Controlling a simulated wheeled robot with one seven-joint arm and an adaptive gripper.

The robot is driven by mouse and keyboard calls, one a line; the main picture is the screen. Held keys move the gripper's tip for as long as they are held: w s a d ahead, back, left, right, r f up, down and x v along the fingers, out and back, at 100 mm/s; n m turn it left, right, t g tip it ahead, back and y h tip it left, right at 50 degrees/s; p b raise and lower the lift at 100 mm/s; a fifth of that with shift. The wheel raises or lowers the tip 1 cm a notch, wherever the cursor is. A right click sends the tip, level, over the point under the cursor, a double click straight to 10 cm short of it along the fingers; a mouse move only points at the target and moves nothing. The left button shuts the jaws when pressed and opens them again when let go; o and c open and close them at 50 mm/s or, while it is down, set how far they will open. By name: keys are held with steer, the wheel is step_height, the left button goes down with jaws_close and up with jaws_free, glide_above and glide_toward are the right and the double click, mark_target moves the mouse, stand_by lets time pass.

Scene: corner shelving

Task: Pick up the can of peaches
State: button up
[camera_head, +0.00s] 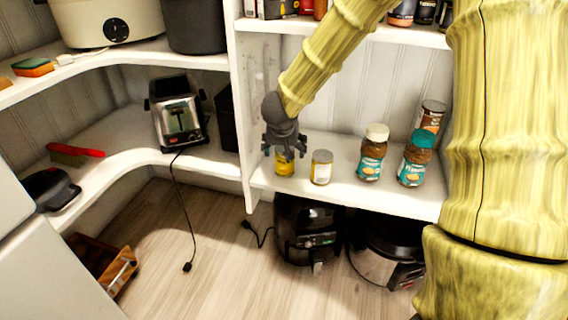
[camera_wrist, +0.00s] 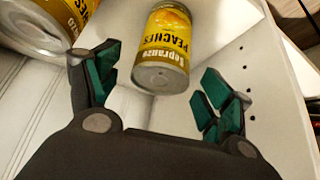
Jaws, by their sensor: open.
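The can of peaches (camera_wrist: 165,48) is yellow with a silver end and the word PEACHES on its label. In the wrist view it is at the top middle, ahead of and between my open fingers, with nothing held. In the head view the yellow can (camera_head: 284,162) stands on the middle shelf at its left end, partly hidden by my gripper (camera_head: 284,149). My gripper also shows in the wrist view (camera_wrist: 155,85), with teal pads apart on both sides.
A second can (camera_head: 321,168) stands close on the right; a can also fills the wrist view's upper left (camera_wrist: 50,22). The white shelf's side wall (camera_head: 241,110) is close on the left.

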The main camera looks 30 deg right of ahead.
steer(key=shift+b+x, duration=1.95)
steer(key=shift+x, duration=0.55)
steer(key=shift+w+r, duration=0.1)
steer(key=shift+r, duration=0.05)
steer(key=shift+c, duration=0.5)
